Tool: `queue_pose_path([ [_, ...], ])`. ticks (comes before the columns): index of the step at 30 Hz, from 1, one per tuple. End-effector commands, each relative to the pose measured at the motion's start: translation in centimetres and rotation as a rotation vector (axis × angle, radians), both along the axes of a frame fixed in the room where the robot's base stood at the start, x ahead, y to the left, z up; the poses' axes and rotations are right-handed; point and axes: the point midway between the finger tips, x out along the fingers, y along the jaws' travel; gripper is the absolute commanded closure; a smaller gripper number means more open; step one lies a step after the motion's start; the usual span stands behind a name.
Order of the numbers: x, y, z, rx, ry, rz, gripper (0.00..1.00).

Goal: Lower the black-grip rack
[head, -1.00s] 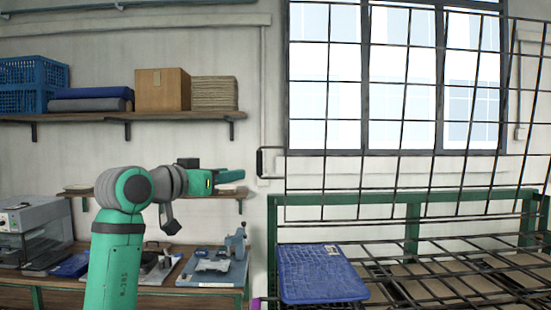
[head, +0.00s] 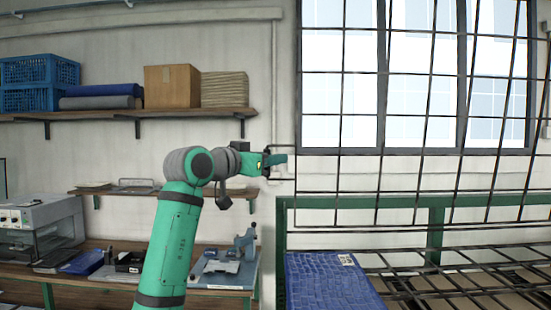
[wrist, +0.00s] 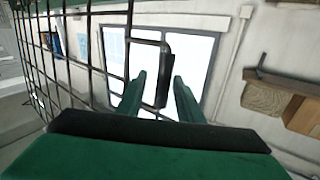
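The raised wire rack (head: 408,138) stands upright as a dark grid in front of the window in the head view. Its black grip (wrist: 164,72) sticks out from the rack's left edge on a thin bracket. In the wrist view my gripper (wrist: 160,80) is open, with one green finger on each side of the grip and visible gaps between. The grip's lower end lies between the fingers. In the head view my gripper (head: 278,160) is at the rack's left edge and partly hides the grip.
At left are a workbench with devices (head: 225,268) and a shelf with a cardboard box (head: 171,87) and blue crates (head: 40,83).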

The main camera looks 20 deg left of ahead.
Motion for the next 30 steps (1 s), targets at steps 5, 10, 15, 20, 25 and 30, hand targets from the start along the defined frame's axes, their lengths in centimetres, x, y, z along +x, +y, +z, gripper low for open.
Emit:
queue_pose_path([
  [5, 1.8, -0.4, 0.0, 0.0, 0.001, 0.002, 0.67],
  [10, 2.3, -0.6, 0.0, 0.0, -0.001, 0.002, 0.67],
  [15, 2.3, -0.5, 0.0, 0.0, 0.0, 0.003, 0.67],
  [20, 2.3, -0.5, 0.0, 0.0, 0.0, 0.003, 0.91],
  [25, 2.3, -0.5, 0.0, 0.0, 0.0, 0.003, 1.0],
  [30, 2.1, -0.2, -0.1, 0.002, -0.011, 0.006, 1.0],
])
